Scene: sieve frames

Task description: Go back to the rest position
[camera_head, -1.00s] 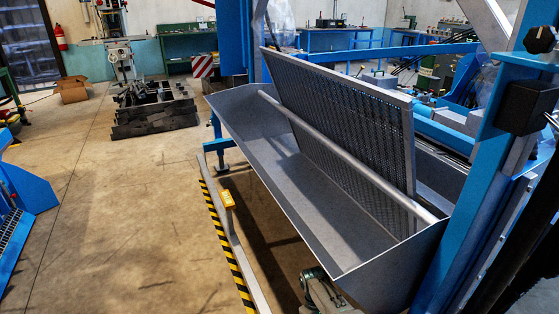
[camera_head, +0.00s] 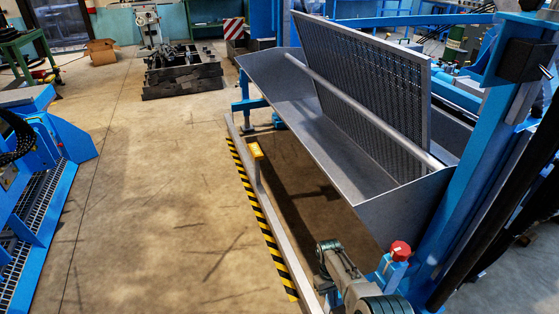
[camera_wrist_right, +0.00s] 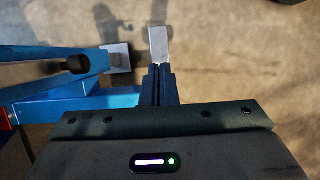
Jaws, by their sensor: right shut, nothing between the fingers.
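My right arm (camera_head: 350,280) comes into the head view at the bottom, in front of the trough's near end. In the right wrist view my right gripper (camera_wrist_right: 158,70) has its two dark fingers together with nothing held between them. It points over bare floor. My left gripper is not in view. The perforated sieve frame (camera_head: 365,85) stands tilted in the grey trough (camera_head: 290,110), with a round bar (camera_head: 365,115) running along it. My right gripper is apart from both.
A rail (camera_head: 262,215) with a yellow-black striped edge runs before the trough. A red button (camera_head: 401,249) on a blue box is close right of my arm. A blue machine (camera_head: 45,150) stands at left. Open floor (camera_head: 160,200) lies between. Blue beams (camera_wrist_right: 70,105) show left of my gripper.

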